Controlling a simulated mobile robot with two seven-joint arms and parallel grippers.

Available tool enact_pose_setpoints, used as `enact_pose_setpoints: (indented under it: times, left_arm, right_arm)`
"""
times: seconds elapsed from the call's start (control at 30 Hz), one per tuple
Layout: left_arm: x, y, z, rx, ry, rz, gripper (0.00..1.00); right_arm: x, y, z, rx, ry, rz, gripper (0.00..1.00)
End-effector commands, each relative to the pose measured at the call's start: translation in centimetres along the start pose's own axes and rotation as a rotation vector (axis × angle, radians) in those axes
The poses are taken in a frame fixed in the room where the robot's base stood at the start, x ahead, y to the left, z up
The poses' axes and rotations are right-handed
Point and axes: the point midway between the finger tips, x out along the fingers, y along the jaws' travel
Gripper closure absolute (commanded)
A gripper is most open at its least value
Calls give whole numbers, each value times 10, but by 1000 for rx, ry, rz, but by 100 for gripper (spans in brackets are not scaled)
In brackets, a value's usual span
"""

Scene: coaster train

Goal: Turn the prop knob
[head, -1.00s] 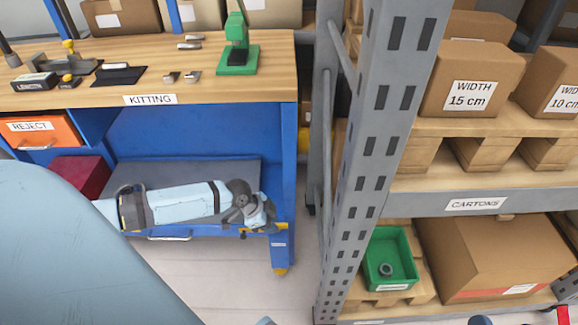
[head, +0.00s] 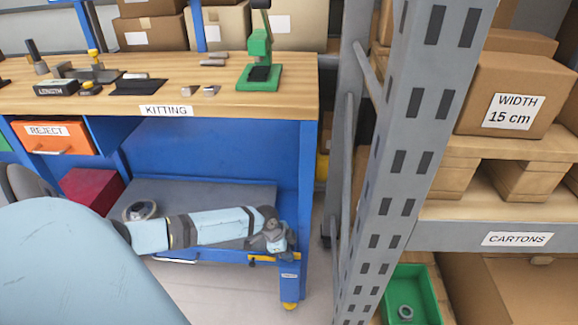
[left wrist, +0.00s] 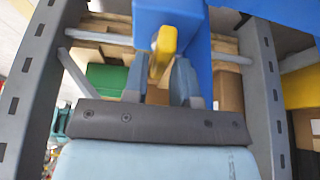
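A yellow knob-like piece (left wrist: 163,45) stands out from a blue part of the bench (left wrist: 175,15) in the left wrist view; it appears to be the prop knob. My left gripper (left wrist: 160,72) is open, with its two fingers apart on either side of the yellow piece's near end. I see gaps between it and the fingers; contact cannot be told. In the head view my left gripper (head: 281,246) is at the bench's lower right corner, by the blue leg (head: 290,278). The knob is not clearly seen there. My right gripper is out of view.
The kitting bench (head: 215,155) carries a green press (head: 260,72) and small parts. A grey rack post (head: 395,160) stands close to the right, with cartons and a green bin (head: 425,285).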

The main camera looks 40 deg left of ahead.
Motion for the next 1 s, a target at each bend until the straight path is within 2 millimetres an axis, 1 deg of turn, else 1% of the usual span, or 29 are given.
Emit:
enact_pose_setpoints:
  times: [0.03, 0.1, 0.4, 0.43, 0.53, 0.73, 0.83, 0.87, 1.0]
  left_arm:
    - [6, 0, 0, 0, 1, 0, 74]
    - [9, 0, 0, 0, 0, 0, 74]
    - [10, 0, 0, 0, 0, 0, 74]
    - [10, 0, 0, 0, 0, 0, 77]
    - [10, 0, 0, 0, 0, 0, 100]
    - [10, 0, 0, -3, 0, 0, 100]
    - [9, 1, -1, -15, 0, -4, 100]
    - [8, 1, -1, -21, -1, -6, 100]
    - [6, 1, -2, -68, 0, -26, 100]
  right_arm:
    - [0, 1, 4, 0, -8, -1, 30]
    - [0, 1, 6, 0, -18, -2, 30]
    - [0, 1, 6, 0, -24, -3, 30]
    - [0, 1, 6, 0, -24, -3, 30]
    - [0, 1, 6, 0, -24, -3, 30]
    - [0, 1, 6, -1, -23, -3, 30]
    - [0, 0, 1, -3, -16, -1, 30]
    - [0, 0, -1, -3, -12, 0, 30]
    - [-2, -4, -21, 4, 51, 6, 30]
